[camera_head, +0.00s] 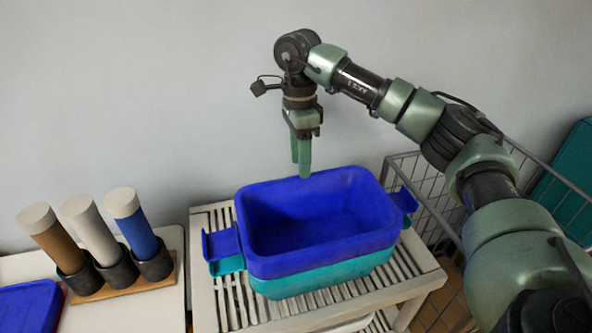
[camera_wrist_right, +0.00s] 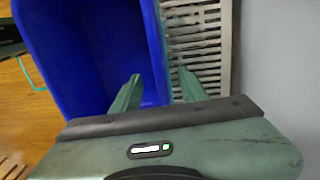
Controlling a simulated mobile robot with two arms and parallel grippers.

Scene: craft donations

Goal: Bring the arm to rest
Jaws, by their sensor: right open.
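My right arm (camera_head: 405,105) reaches in from the right of the head view. Its green right gripper (camera_head: 301,170) points down above the back rim of a blue bin. The blue bin also shows in the right wrist view (camera_wrist_right: 85,50). My left gripper is not in view.
The slatted stand (camera_head: 232,300) backs close to a grey wall. On a white table at left, several capped tubes (camera_head: 88,227) stand in dark holders beside a blue tray (camera_head: 28,305). A wire cart (camera_head: 420,175) and a teal panel (camera_head: 570,195) are at right.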

